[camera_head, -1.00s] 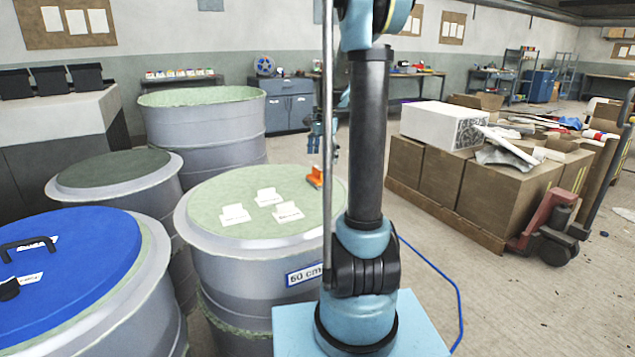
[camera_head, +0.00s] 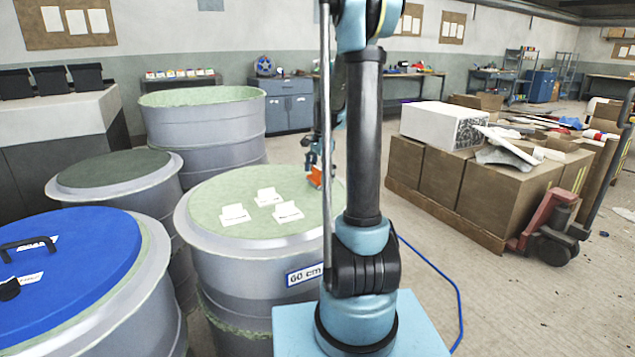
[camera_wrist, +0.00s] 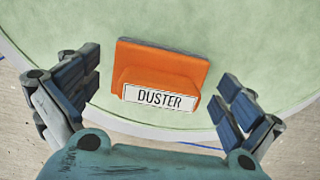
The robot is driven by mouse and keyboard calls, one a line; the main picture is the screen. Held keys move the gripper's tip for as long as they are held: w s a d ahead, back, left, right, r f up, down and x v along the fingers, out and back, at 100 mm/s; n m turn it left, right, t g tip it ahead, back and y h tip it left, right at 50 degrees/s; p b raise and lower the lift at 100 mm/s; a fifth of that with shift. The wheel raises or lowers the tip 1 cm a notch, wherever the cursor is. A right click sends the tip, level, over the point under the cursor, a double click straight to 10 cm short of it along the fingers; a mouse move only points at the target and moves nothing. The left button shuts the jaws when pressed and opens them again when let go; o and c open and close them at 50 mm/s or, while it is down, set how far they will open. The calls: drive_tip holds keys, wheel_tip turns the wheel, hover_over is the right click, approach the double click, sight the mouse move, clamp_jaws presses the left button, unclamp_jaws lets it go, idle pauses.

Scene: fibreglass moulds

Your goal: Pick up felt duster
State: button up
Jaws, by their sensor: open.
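The felt duster (camera_wrist: 162,70) is an orange block with a white label reading DUSTER. In the wrist view it lies on the pale green top of a round mould (camera_wrist: 255,45), near its rim. My gripper (camera_wrist: 160,88) is open, with one finger on each side of the duster and a gap visible on both sides. In the head view the orange duster (camera_head: 316,177) shows at the right side of the mould top (camera_head: 225,195), just below my gripper (camera_head: 313,160). My arm column hides part of the mould's right edge.
Several white cards (camera_head: 262,205) lie on the same mould top. A mould with a blue lid (camera_head: 75,255) stands at front left, and other grey moulds (camera_head: 205,125) stand behind. A loaded pallet (camera_head: 450,215) with a pallet jack is at right. Open floor lies between.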

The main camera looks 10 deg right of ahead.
sight(318, 168)
drive_tip(key=c, duration=1.1)
wheel_tip(318, 168, up, 10)
drive_tip(key=shift+r, duration=0.1)
